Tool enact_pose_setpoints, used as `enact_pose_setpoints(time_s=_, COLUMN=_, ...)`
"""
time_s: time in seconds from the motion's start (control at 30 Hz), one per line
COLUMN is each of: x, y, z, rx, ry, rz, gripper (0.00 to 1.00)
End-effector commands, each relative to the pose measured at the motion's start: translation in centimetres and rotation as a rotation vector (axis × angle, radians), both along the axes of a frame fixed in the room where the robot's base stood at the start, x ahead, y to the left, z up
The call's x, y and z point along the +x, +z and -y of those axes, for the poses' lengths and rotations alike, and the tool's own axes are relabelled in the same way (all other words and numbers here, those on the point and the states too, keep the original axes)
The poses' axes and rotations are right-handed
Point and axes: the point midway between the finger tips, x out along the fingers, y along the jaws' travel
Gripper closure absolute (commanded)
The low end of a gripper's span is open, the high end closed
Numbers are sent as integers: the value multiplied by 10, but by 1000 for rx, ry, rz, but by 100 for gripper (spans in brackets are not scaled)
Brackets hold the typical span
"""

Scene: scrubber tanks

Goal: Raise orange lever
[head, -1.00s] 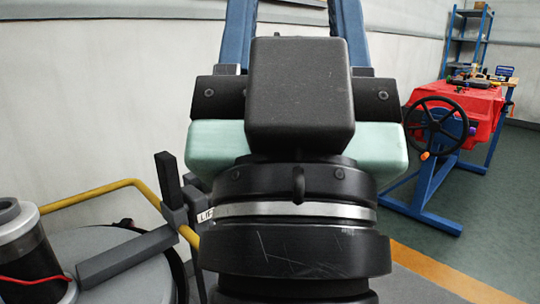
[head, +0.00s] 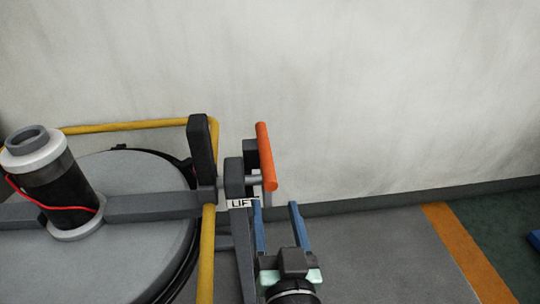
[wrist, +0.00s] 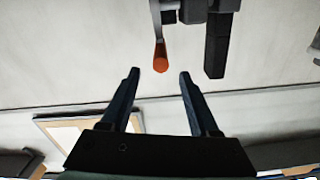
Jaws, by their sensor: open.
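The orange lever (head: 266,156) is a bar tilted slightly from vertical, on a grey pivot beside the plate marked LIFT (head: 240,203). My gripper (head: 276,207) is open and empty, with its two blue fingers below the lever in the head view. In the wrist view the lever's orange end (wrist: 161,58) lies in line with the gap between the fingertips (wrist: 159,72), just beyond them. No contact shows. How far the lever is from the fingers in depth is hard to tell.
A round grey tank lid (head: 135,185) with a black cylinder (head: 58,185) stands at left. A yellow rail (head: 207,250) and a black upright block (head: 203,147) are close left of the lever. The pale wall (head: 400,100) is behind.

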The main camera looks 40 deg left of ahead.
Motion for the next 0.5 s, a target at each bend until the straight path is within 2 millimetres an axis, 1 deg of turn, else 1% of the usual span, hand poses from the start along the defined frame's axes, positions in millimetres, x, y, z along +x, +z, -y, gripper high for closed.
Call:
enact_pose_setpoints(time_s=0.17, x=15, y=2, z=-19, rx=4, ry=3, rz=3, gripper=38)
enact_pose_setpoints(time_s=0.5, x=56, y=1, z=-66, rx=3, ry=1, rz=3, gripper=38)
